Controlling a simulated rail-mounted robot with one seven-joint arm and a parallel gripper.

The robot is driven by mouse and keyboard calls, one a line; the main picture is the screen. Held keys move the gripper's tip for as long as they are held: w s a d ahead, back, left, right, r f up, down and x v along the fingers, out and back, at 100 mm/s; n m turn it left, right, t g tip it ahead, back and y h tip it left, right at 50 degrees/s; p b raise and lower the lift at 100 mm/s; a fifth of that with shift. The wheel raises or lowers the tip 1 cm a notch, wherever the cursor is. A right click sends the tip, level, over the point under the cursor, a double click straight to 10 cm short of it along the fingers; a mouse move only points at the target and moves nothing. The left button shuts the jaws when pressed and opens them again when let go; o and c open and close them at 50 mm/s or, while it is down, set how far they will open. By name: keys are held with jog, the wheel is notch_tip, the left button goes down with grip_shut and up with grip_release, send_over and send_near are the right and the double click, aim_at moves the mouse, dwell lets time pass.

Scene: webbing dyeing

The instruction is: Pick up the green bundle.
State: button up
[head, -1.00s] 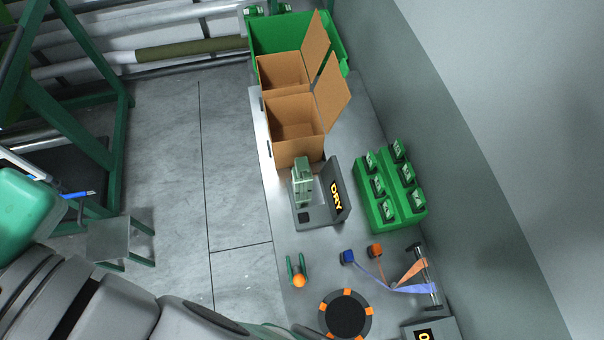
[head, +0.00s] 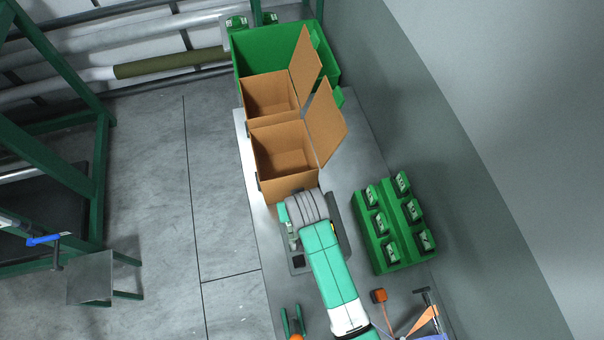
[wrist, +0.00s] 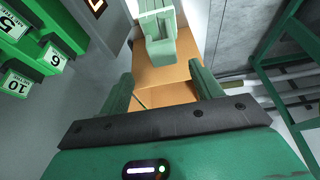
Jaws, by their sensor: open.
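The pale green bundle (wrist: 160,38) shows at the top middle of the wrist view, beyond my fingertips and roughly in line with the gap between them. My gripper (wrist: 162,84) is open, its two green fingers spread with nothing between them. In the head view my arm covers much of the grey drying device (head: 299,262). The bundle (head: 291,238) shows only in part there, at the left edge of my arm. My fingertips cannot be made out in that view.
Open cardboard boxes (head: 262,137) stand just behind the device, with a green bin (head: 245,55) farther back. A green rack (head: 384,262) with several numbered blocks is to the right. An orange block (head: 379,296) lies near the front. The floor at left is clear around a small stool (head: 90,277).

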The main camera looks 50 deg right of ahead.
jog(key=shift+a+x, duration=0.15)
jog(key=shift+x, duration=1.75)
jog(key=shift+a+x, duration=0.1)
jog(key=shift+x, duration=1.85)
jog(key=shift+w, duration=0.1)
grip_shut()
